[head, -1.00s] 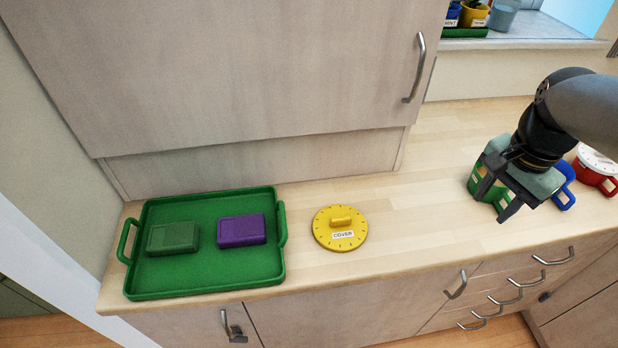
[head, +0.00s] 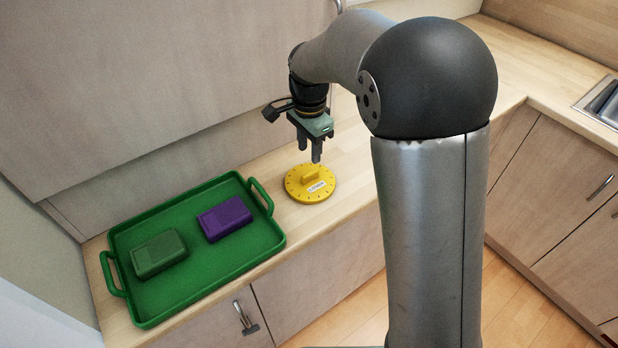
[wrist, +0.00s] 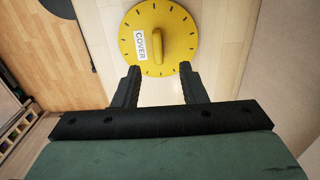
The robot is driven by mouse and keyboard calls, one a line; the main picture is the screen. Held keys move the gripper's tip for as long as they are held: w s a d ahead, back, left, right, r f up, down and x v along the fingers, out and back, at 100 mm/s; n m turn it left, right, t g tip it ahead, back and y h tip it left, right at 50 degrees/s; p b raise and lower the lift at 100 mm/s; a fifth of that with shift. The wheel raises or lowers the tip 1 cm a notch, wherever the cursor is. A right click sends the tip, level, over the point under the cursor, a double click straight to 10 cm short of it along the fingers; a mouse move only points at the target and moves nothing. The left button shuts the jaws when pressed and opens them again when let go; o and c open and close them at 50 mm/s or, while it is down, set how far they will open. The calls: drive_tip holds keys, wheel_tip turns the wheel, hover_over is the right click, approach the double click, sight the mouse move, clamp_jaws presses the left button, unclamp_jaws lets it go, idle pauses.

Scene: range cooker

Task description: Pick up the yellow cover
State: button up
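The yellow cover (head: 311,184) is a round disc with a raised bar handle, dark tick marks and a white "COVER" label. It lies flat on the wooden counter, right of the green tray. My gripper (head: 310,158) is above the cover, pointing down, with its fingers apart and nothing between them. In the wrist view the cover (wrist: 159,38) lies beyond the fingertips of my gripper (wrist: 161,72), and its handle is roughly in line with the gap between them. The gripper does not appear to touch the cover.
The green tray (head: 140,313) holds a dark green box (head: 159,253) and a purple box (head: 224,218). A wall cabinet (head: 130,80) hangs behind the counter. A sink (head: 603,103) is at the far right. My arm hides part of the counter.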

sight(310, 172)
wheel_tip(310, 172, down, 8)
drive_tip(key=shift+s+d+f+p, duration=0.1)
drive_tip(key=shift+s+p, duration=0.05)
drive_tip(key=shift+p, duration=0.8)
clamp_jaws()
